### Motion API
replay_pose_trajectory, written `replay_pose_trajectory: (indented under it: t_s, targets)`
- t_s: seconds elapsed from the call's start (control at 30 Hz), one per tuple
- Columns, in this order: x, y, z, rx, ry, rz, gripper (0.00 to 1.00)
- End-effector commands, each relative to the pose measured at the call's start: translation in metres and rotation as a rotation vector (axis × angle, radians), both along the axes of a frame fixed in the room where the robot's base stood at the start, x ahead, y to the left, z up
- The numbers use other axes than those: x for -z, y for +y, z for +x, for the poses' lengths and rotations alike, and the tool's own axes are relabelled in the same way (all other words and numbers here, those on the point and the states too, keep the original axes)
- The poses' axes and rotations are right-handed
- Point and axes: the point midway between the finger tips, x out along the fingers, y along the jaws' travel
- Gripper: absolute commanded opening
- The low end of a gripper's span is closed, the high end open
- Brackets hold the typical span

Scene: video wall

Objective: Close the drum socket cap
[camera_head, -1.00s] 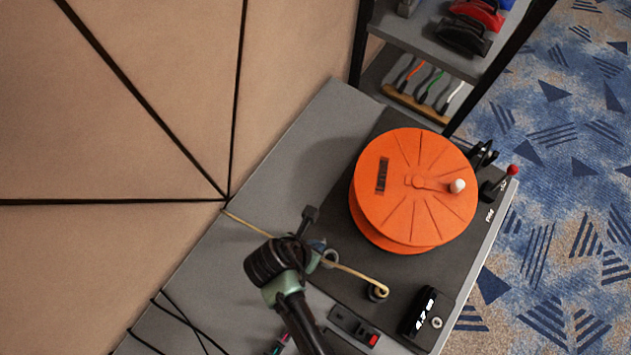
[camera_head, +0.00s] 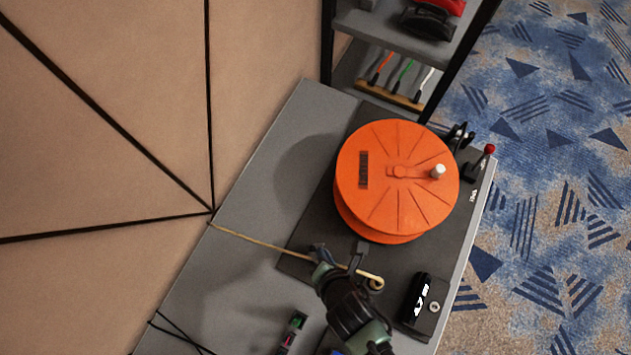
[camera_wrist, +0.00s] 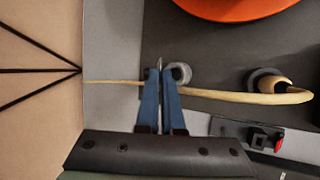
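The orange drum (camera_head: 390,205) stands on a dark base plate on the grey table, its white knob upward; its edge shows at the top of the wrist view (camera_wrist: 235,6). A small grey round part (camera_wrist: 182,72), perhaps the socket or its cap, lies just right of my gripper's fingertips. My gripper (camera_wrist: 160,72) has its blue fingers close together at this part, over the tan cable. A narrow gap and a thin pale edge show between them; whether they pinch anything is unclear. In the head view, my wrist hides much of this spot.
The tan cable (camera_head: 255,241) runs from the wall's edge to a looped end (camera_wrist: 295,97) by a dark round fitting (camera_wrist: 262,76). A black box with a display (camera_head: 422,300) stands front right. A red-tipped lever (camera_head: 489,149) is behind the drum. Shelves (camera_head: 400,75) stand at the back.

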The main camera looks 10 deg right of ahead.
Motion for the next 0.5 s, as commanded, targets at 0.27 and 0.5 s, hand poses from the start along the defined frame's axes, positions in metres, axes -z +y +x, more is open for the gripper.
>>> replay_pose_trajectory:
  t_s: [0.27, 0.5]
  targets:
    - [0.022, -0.019, -0.013, -0.002, -0.150, 0.206, 0.00]
    - [0.038, -0.029, -0.020, 0.002, -0.284, 0.389, 0.00]
